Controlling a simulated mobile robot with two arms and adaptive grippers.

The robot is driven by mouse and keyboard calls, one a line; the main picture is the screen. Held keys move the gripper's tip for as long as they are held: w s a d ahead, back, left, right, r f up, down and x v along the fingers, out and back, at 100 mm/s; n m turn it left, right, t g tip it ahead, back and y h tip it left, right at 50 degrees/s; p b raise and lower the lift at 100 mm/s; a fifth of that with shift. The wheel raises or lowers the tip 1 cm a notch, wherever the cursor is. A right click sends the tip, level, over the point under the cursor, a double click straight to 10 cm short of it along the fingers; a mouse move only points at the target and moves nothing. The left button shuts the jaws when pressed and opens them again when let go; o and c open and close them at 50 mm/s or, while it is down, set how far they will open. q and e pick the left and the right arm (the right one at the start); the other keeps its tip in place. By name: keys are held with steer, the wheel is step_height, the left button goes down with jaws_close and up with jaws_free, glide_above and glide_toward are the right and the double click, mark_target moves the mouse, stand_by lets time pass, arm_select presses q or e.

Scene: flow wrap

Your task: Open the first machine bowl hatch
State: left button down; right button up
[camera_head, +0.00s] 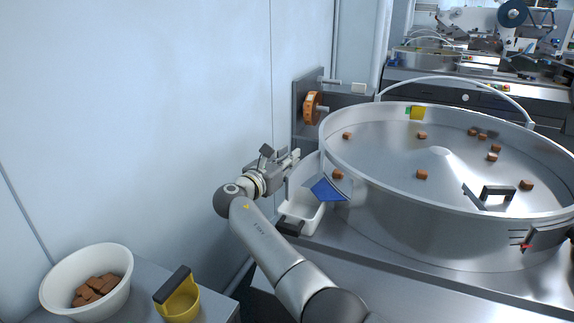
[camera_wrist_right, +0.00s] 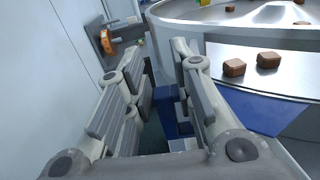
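The first machine bowl (camera_head: 345,200) is a wide, shallow metal drum with several brown pieces inside. A blue angled panel (camera_head: 327,189) sits at its left side; a blue panel (camera_wrist_right: 262,112) also shows in the right wrist view. A bracket with a dark handle (camera_head: 497,192) stands at the bowl's right inner side. I cannot tell for certain which part is the hatch. My right gripper (camera_head: 294,158) is left of the bowl, near its wall. In the wrist view its fingers (camera_wrist_right: 155,58) are apart, with a blue part (camera_wrist_right: 170,108) visible between and beyond them. My left gripper is out of view.
An orange roller (camera_head: 312,107) on a metal plate is behind my right gripper. A white bin (camera_head: 301,213) is below it. A white bowl of brown pieces (camera_head: 121,283) and a yellow scoop (camera_head: 180,303) stand at front left. A wall closes the left side.

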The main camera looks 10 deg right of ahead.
step_height(320, 180, up, 8)
steer(key=shift+r, duration=0.15)
steer(key=shift+c, duration=0.5)
